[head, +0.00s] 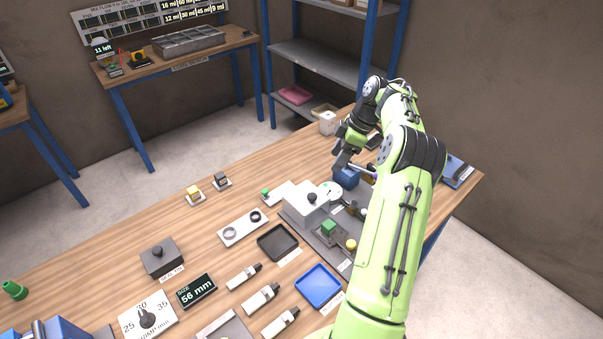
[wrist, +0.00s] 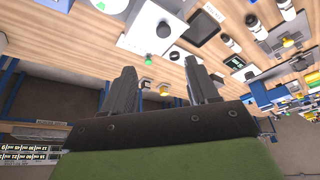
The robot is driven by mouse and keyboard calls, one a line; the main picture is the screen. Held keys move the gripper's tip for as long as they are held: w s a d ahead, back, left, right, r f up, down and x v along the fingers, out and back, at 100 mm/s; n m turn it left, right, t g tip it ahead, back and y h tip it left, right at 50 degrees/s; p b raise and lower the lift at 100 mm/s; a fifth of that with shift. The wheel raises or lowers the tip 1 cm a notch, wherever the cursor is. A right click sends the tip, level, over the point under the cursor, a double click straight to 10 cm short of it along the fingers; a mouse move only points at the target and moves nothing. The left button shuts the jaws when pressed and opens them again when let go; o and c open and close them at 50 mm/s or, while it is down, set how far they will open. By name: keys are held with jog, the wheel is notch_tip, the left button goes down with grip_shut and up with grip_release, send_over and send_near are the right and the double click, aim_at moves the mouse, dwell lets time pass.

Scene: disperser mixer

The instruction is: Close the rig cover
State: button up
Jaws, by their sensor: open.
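The rig is a dark grey plate (head: 335,248) on the right part of the wooden table. A pale grey box-shaped cover with a black knob (head: 304,203) stands at its left side; it also shows at the top of the wrist view (wrist: 145,35). A blue block (head: 346,178), a green block (head: 328,229) and a yellow knob (head: 351,245) are on or beside the plate. My gripper (head: 341,163) is behind and above the cover, apart from it. The wrist view shows its two fingers (wrist: 160,64) spread, with nothing between them. My arm hides part of the rig's right side.
A black tray (head: 278,243) and a blue tray (head: 318,285) lie in front of the rig. A dark knobbed box (head: 161,258) is further left. A blue-framed shelf (head: 325,62) stands behind the table.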

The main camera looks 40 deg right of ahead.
send_near(313, 196)
jog(key=x, duration=0.8)
jog(key=shift+w+f+b, duration=0.1)
jog(key=shift+f+b, duration=0.1)
jog(key=shift+b, duration=0.2)
grip_shut()
